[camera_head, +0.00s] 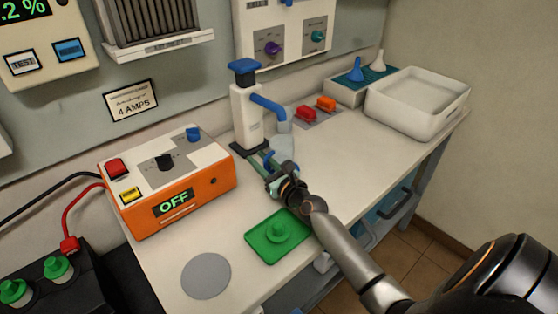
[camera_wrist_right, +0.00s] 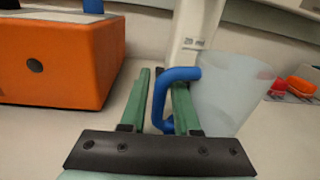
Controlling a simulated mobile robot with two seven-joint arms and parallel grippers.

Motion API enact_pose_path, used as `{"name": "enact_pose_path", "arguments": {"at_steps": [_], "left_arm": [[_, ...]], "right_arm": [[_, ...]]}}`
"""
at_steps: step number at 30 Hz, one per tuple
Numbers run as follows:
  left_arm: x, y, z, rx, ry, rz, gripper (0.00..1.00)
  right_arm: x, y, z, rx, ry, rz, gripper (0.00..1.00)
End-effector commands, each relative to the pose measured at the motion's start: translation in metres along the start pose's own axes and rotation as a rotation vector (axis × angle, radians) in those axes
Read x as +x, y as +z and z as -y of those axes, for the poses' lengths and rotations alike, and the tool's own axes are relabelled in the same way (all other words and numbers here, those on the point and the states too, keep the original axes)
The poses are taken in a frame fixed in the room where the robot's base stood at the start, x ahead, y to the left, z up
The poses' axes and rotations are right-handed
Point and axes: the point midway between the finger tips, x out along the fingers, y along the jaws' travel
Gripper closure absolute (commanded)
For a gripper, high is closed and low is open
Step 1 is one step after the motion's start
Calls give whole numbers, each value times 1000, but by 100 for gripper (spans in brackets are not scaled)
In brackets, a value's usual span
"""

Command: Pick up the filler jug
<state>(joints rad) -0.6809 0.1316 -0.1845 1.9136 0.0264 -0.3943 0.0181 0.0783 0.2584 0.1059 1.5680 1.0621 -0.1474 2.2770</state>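The filler jug (camera_head: 283,150) is a pale translucent vessel with a blue handle. It stands on the bench below the blue spout of the white dispenser (camera_head: 246,115). In the right wrist view the jug body (camera_wrist_right: 228,90) is right of centre, with its handle (camera_wrist_right: 160,98) on the left. My right gripper (camera_head: 262,161) is open at the handle. In the wrist view its green fingers (camera_wrist_right: 162,100) stand either side of the handle's upright bar, the right finger between bar and body. A gap shows between left finger and bar. My left gripper is out of view.
An orange charger (camera_head: 185,188) stands left of the dispenser. A green tray (camera_head: 259,247) with a green cap and a grey disc (camera_head: 206,276) lie at the front. Red and orange pieces (camera_head: 316,109), funnels and a white basin (camera_head: 395,105) are behind, to the right.

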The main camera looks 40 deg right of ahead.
Motion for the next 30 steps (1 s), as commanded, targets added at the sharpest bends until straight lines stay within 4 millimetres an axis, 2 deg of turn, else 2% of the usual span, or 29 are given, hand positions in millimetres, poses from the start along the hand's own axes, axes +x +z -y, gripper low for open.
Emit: {"name": "enact_pose_path", "arguments": {"at_steps": [8, 16, 30], "left_arm": [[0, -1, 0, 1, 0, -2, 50], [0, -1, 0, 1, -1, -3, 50], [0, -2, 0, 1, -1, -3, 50]], "right_arm": [[2, 0, 0, 0, 0, 0, 70], [2, 0, 0, 0, 0, -1, 100], [2, 0, 0, 0, 0, -1, 100]]}}
